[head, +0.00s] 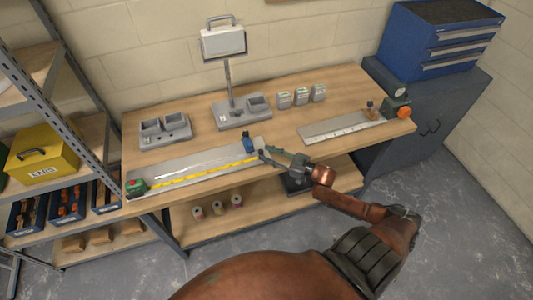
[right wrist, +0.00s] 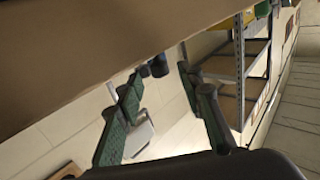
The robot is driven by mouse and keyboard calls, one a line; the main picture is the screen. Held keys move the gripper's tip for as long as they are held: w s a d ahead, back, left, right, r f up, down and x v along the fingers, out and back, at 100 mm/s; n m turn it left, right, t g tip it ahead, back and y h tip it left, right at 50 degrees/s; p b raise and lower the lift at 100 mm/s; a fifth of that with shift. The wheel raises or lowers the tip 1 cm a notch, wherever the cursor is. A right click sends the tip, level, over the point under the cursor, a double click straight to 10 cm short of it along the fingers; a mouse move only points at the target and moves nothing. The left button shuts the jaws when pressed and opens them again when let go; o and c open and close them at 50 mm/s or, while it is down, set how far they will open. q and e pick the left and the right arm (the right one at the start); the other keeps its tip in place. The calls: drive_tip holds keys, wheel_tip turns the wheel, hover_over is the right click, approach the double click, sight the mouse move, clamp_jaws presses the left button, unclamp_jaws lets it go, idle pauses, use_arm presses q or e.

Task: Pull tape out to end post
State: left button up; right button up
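A long grey board (head: 195,165) lies along the left front of the bench. A green tape case with a red part (head: 136,186) sits at its left end. The yellow tape (head: 200,174) is drawn out along the board's front edge to its right end, near a blue end post (head: 248,145). My right gripper (head: 264,153) is just right of the post. In the right wrist view its two green fingers (right wrist: 160,75) are apart, with the blue post (right wrist: 158,66) beyond them. No tape shows between the fingers. My left gripper is not in view.
A second ruled board (head: 345,128) with an orange knob lies at the right. Grey holders (head: 165,131), a stand with a white box (head: 223,41) and several small grey blocks (head: 301,96) stand behind.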

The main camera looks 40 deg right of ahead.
drive_tip(key=v, duration=1.1)
